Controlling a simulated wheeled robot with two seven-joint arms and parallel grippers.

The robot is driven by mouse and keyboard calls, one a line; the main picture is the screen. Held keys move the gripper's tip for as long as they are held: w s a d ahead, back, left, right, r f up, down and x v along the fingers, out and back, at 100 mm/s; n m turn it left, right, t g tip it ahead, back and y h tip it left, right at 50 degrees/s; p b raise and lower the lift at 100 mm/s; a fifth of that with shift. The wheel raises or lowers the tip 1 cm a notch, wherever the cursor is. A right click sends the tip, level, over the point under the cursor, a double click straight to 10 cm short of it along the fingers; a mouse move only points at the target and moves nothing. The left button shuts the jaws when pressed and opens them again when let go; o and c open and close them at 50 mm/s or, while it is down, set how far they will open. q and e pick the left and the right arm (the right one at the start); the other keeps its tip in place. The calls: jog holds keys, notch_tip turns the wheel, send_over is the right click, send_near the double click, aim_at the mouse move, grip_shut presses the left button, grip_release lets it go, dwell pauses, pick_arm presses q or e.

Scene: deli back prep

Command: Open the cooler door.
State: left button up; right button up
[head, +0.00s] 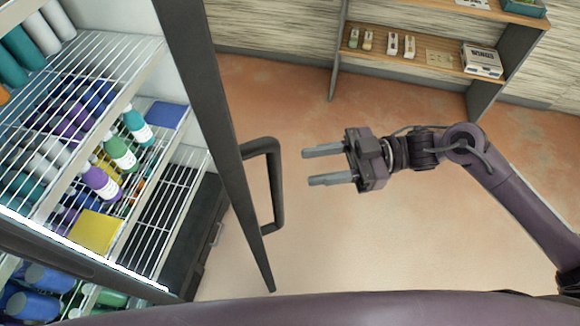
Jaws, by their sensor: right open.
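The cooler door (212,110) stands open in the head view, seen nearly edge-on as a dark frame that swings out from the cooler. Its dark bar handle (276,185) sticks out on the right side of the door. My right gripper (308,166) is open and empty, with its two grey fingers pointing left toward the handle. A gap separates the fingertips from the handle, and they do not touch it. The cooler's inside with wire shelves (95,60) shows on the left. My left gripper is not in view.
Bottles, including a green one (120,152), and a yellow box (97,231) sit on the cooler shelves. A wooden shelf unit (425,70) with small items stands at the back wall. The reddish floor around my right gripper is clear.

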aim_at(275, 174)
jog(key=a+p, duration=0.1)
jog(key=a, duration=0.1)
jog(key=s+a+p, duration=0.1)
jog(key=a, duration=0.2)
jog(key=a+p, duration=0.1)
jog(key=a, duration=0.2)
jog(key=shift+s+r+p, duration=0.3)
grip_shut()
jog(key=shift+g, duration=0.4)
